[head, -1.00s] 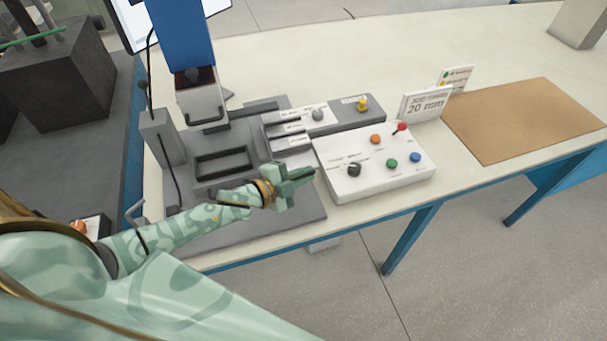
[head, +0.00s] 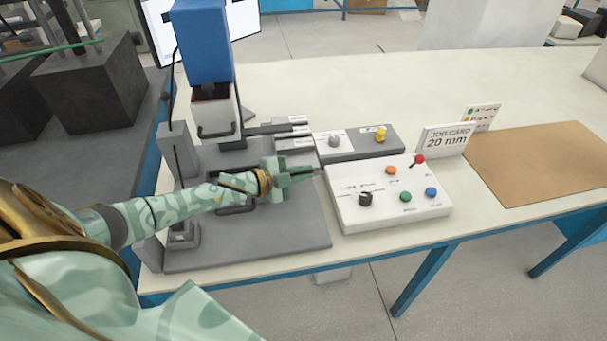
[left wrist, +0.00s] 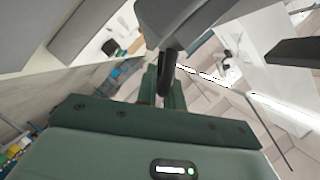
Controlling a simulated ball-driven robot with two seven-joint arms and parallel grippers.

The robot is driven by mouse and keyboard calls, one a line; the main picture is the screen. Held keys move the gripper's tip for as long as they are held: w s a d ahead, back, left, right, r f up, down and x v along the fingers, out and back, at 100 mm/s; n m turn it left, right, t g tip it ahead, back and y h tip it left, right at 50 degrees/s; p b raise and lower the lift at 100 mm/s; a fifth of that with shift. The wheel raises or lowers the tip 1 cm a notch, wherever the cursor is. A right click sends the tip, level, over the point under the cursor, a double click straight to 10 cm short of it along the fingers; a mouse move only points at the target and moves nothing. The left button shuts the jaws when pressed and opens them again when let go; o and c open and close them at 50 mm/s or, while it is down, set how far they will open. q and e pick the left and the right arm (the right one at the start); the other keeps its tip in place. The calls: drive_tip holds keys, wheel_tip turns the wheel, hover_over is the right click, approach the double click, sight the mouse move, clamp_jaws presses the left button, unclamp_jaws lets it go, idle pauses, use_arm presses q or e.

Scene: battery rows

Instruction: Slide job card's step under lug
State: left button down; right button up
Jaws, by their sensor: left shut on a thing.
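The job card (head: 446,139) is a small white sign reading 20 mm at the back of the control box. A grey stepped block with pale labels (head: 293,133) lies beside the press (head: 213,95). My left gripper (head: 302,174) is at the block's front, low over the grey base plate, shut on its dark handle (left wrist: 166,72), which shows between the fingers in the left wrist view. A dark bar (head: 268,129) reaches from the press to the block; I cannot tell whether it is the lug. The block's small print is unreadable. My right gripper is out of view.
The white control box (head: 388,215) with coloured buttons stands close to the right of the gripper. A grey panel (head: 357,150) with a knob and yellow button lies behind it. A brown mat (head: 540,160) lies at right.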

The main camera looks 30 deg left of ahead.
use_arm(q)
drive_tip(key=c, duration=1.5)
unclamp_jaws()
drive_tip(key=shift+w+a, duration=0.15)
drive_tip(key=shift+a, duration=0.05)
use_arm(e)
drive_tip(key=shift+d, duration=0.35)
